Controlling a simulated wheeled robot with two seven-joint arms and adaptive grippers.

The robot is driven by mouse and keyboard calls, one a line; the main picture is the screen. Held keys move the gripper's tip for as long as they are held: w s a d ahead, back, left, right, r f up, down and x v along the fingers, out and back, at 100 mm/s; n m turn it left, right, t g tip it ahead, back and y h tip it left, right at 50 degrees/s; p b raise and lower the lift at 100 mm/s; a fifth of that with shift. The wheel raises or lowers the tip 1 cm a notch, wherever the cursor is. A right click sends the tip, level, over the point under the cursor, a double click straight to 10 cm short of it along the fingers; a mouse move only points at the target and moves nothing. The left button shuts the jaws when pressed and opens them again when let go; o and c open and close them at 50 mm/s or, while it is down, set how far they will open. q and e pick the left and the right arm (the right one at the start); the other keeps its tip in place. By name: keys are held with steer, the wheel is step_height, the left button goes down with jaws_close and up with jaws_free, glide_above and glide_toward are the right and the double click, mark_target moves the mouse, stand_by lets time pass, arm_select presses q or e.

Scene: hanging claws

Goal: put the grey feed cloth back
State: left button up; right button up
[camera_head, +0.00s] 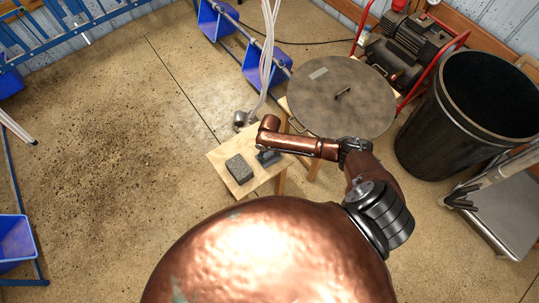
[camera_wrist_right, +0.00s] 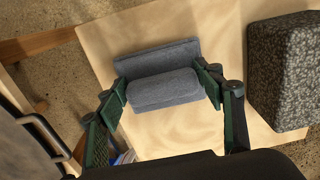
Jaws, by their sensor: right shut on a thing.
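The grey feed cloth (camera_wrist_right: 165,88) lies in folded form over the pale wooden board top in the right wrist view. It shows as a rounded front roll with a flatter strip behind it. My right gripper (camera_wrist_right: 166,86) has its green-padded fingers on both ends of the front roll and is shut on it. I cannot tell whether the cloth touches the board. In the head view, my right gripper (camera_head: 268,157) is small and partly hidden under my copper arm, at the small wooden table (camera_head: 228,153). My left gripper is not in view.
A speckled dark grey block (camera_head: 239,169) sits close beside the cloth, also in the right wrist view (camera_wrist_right: 285,72). A round metal lid (camera_head: 330,95), black barrel (camera_head: 480,110), compressor (camera_head: 405,45) and blue bins (camera_head: 267,66) stand around. The floor at left is open.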

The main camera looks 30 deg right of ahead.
mark_target(270, 154)
steer(key=o, duration=1)
steer(key=shift+f, duration=0.1)
step_height(270, 154, up, 12)
steer(key=p, duration=0.2)
steer(key=shift+p, duration=0.35)
